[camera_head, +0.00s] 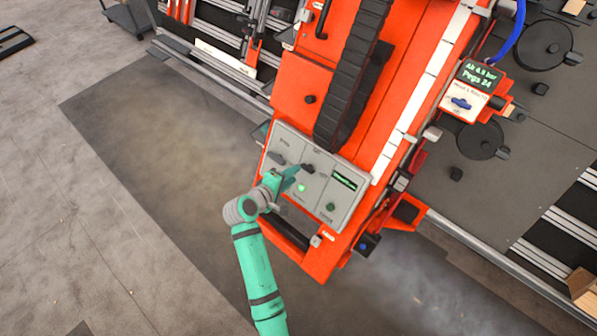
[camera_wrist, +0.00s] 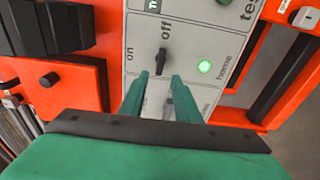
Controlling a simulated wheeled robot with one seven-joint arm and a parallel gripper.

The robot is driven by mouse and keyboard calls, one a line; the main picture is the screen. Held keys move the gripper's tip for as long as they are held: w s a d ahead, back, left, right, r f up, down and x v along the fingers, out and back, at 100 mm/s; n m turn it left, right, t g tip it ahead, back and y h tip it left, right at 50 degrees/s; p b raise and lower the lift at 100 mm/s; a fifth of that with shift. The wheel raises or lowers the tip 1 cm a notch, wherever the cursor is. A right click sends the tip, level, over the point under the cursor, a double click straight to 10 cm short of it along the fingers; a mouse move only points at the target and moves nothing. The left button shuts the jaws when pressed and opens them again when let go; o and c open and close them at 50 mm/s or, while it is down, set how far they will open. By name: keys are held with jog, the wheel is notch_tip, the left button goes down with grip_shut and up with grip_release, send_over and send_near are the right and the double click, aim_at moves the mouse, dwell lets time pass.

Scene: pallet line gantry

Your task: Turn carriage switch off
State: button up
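The carriage switch is a black knob on a grey control panel, with "on" and "off" labels beside it in the wrist view. The knob (camera_wrist: 162,61) has its long side roughly upright there, toward the "off" label above it; "on" is to its left. It also shows in the head view (camera_head: 308,169). My teal gripper (camera_wrist: 159,75) is open in the wrist view, fingertips apart and just below the knob in the picture. Contact cannot be told. In the head view my gripper (camera_head: 291,178) is over the panel, hiding part of it.
The grey panel (camera_head: 320,212) carries a second knob (camera_head: 277,158), a lit green lamp labelled "home" (camera_wrist: 204,67), a small display (camera_head: 345,180) and a green button (camera_head: 330,207). The orange machine body and black cable chain (camera_head: 351,75) rise behind.

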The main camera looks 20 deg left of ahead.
jog(key=shift+v, duration=2.1)
jog(key=shift+a, duration=0.2)
jog(key=s+d+f+m+y, duration=0.25)
jog(key=s+d+f, duration=0.3)
jog(key=s, duration=0.35)
jog(key=s+d+f+m+y, duration=0.2)
jog(key=s+d+f+m, duration=0.15)
jog(key=s+d, duration=0.45)
jog(key=s+d+r+m+t+h, duration=0.1)
jog(key=s+d+r+m, duration=0.3)
jog(key=s+r, duration=0.3)
jog(key=s+d+r+m+t, duration=0.2)
jog(key=s+d+r+m, duration=0.2)
jog(key=s+r, duration=0.4)
jog(key=s+d, duration=0.1)
jog(key=s, duration=0.2)
jog(key=shift+s+d+m+h, duration=0.3)
jog(key=shift+s+m+h, duration=0.05)
jog(key=shift+s+m, duration=0.05)
jog(key=shift+s, duration=0.1)
jog(key=shift+o, duration=0.2)
